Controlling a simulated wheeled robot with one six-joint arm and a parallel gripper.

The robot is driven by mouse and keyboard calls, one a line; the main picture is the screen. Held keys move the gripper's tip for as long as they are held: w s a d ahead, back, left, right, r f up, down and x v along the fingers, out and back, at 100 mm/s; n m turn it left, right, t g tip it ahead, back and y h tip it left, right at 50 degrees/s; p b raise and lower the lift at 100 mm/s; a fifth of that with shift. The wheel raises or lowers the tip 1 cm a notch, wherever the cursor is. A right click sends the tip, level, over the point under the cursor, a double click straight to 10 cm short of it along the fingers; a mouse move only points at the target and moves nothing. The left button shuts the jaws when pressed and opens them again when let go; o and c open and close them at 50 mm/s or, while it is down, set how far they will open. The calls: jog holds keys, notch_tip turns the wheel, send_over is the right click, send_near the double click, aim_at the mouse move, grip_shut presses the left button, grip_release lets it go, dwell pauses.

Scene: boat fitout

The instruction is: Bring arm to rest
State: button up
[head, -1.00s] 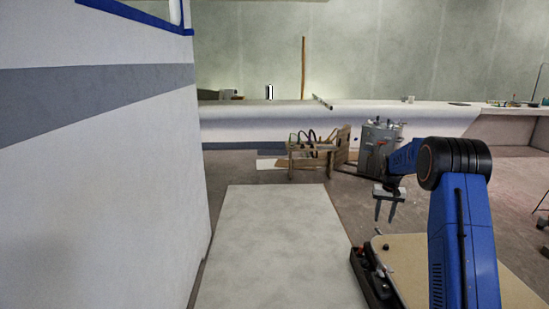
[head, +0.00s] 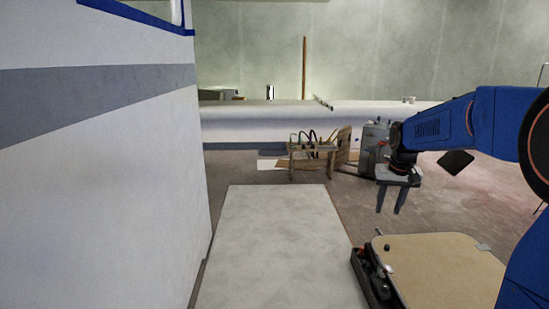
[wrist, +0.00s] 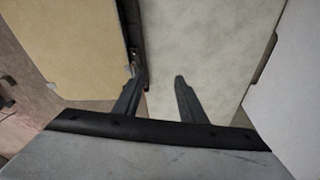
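My gripper (head: 391,211) hangs from my blue arm at the right of the head view, pointing down, left of the arm's large joint. Its two fingers are apart with nothing between them. In the wrist view my gripper (wrist: 157,80) also shows two dark fingers spread and empty. Below it lie the edge of a tan board and a pale surface.
A pale platform (head: 275,250) stretches ahead beside a white hull wall (head: 100,170) on the left. A tan board (head: 430,265) with a dark tool rack is at lower right. A wooden frame (head: 312,150) and a grey metal tank (head: 372,145) stand on the floor beyond.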

jog(key=s+a+r+n+t, duration=0.1)
jog(key=s+a, duration=0.2)
jog(key=s, duration=0.7)
jog(key=s+a+r, duration=0.2)
jog(key=s+a, duration=0.1)
jog(key=s, duration=0.7)
jog(key=s+a+f, duration=0.1)
jog(key=s+f, duration=0.2)
jog(key=s, duration=0.5)
jog(key=s+a+f+n+t, duration=0.1)
jog(key=s+f, duration=0.2)
jog(key=s, duration=0.6)
jog(key=shift+s+f, duration=0.15)
jog(key=shift+f, duration=0.15)
jog(key=shift+c, duration=0.9)
